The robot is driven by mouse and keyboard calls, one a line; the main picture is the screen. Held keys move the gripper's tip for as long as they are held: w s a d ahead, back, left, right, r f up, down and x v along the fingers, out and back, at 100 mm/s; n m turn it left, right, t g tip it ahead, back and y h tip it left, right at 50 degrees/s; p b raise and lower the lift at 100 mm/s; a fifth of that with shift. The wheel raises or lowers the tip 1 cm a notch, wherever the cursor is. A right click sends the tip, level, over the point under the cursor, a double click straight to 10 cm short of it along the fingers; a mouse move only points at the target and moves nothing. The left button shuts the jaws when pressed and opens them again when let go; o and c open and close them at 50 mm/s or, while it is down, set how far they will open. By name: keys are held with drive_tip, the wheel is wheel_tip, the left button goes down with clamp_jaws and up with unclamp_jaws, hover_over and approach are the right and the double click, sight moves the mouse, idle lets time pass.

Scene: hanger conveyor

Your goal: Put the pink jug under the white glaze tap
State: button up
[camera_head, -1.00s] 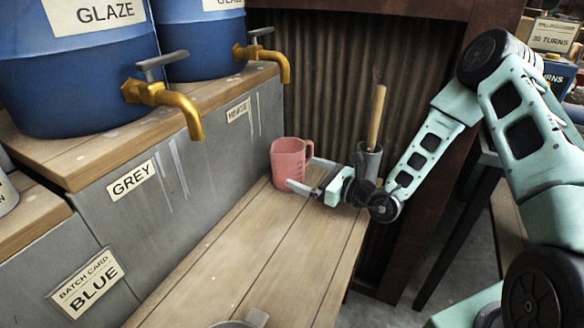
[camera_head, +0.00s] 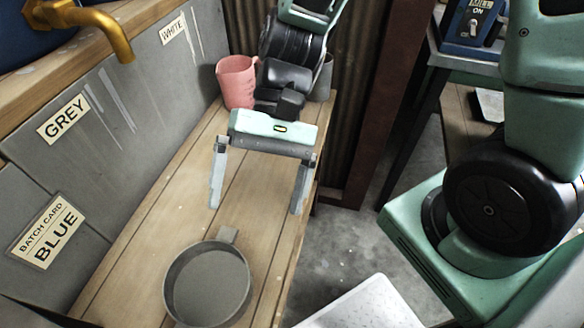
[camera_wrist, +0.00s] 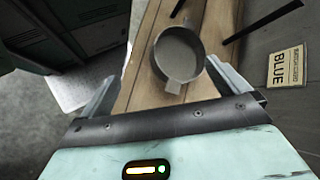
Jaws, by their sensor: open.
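The pink jug (camera_head: 236,82) stands upright on the wooden bench at the back, against the grey panel and below the WHITE label (camera_head: 173,31). My arm hides part of its right side. My gripper (camera_head: 257,205) is open and empty above the bench, nearer than the jug and apart from it. Its fingers point towards a grey round pan (camera_head: 208,284). In the wrist view, the pan (camera_wrist: 178,56) lies ahead between the open fingers (camera_wrist: 172,84). The white glaze tap is out of view now; a brass tap (camera_head: 88,22) shows above the GREY label.
A grey holder (camera_head: 322,80) stands right of the jug, partly behind my arm. The GREY label (camera_head: 63,118) and a batch card reading BLUE (camera_head: 47,238) are on the left panel. The wooden bench (camera_head: 170,215) is clear between jug and pan.

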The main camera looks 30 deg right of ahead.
drive_tip(key=d+r+n+t+h, duration=0.1)
drive_tip(key=n+t+h, duration=0.1)
drive_tip(key=n, duration=0.1)
drive_tip(key=s+d+r+n+t+h, duration=0.1)
drive_tip(key=n+t+h, duration=0.1)
drive_tip(key=n, duration=0.1)
drive_tip(key=d+r+n+t+h, duration=0.1)
drive_tip(key=d+n+t+h, duration=0.1)
drive_tip(key=n, duration=0.1)
drive_tip(key=shift+s+n, duration=0.3)
drive_tip(key=shift+s, duration=0.1)
wheel_tip(320, 180, up, 11)
drive_tip(key=p, duration=1.1)
